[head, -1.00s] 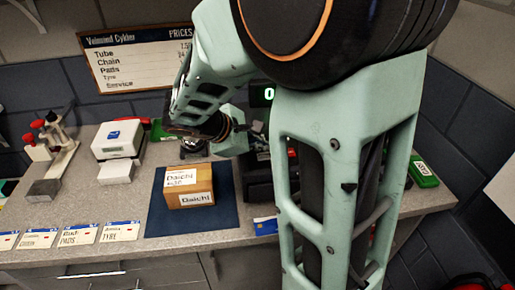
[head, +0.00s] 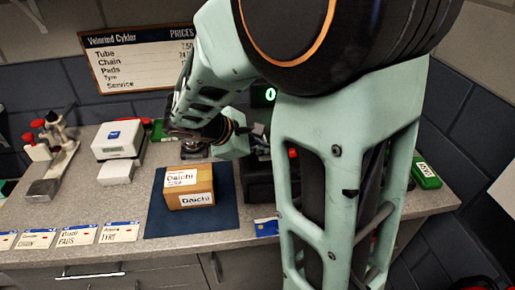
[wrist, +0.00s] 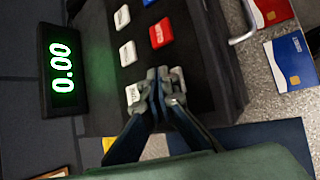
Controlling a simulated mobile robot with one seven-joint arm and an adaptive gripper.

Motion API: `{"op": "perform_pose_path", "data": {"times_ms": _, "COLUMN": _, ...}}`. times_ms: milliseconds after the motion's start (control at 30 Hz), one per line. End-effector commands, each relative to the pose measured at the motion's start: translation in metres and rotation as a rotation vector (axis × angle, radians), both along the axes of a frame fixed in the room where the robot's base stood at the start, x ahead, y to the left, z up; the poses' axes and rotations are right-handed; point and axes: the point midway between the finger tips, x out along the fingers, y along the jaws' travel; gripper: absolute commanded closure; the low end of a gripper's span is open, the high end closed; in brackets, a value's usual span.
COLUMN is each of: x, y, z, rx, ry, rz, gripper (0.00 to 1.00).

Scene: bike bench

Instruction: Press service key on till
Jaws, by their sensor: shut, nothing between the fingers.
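The till (wrist: 205,70) fills the middle of the wrist view, and part of its dark body (head: 258,176) shows behind my arm in the head view. Its display (wrist: 62,67) reads 0.00 in green. It has a red key (wrist: 161,33) and several white keys, one of them (wrist: 127,53) further up. Another white key (wrist: 132,92) lies just left of my fingertips, its label partly covered. I cannot read which key is service. My gripper (wrist: 165,84) is shut and empty, its tips over the keypad close to that white key. Contact cannot be told.
A cardboard box (head: 190,186) stands on a blue mat (head: 160,220) left of the till. Bank cards (wrist: 289,60) lie on the counter beside the till. A white card reader or scale (head: 118,141) and price cards (head: 120,232) are further left. A green box (head: 425,176) is at right.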

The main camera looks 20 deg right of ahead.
Motion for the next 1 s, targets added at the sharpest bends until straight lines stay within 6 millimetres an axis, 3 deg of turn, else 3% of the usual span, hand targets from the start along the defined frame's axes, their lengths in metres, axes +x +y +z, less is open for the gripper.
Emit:
{"op": "perform_pose_path", "data": {"times_ms": 400, "x": 0.0, "y": 0.0, "z": -0.002, "rx": 0.0, "ry": 0.0, "rz": 0.0, "gripper": 1.0}}
{"op": "perform_pose_path", "data": {"times_ms": 1000, "x": 0.0, "y": 0.0, "z": 0.01, "rx": 0.0, "ry": -0.001, "rz": -0.001, "gripper": 1.0}}
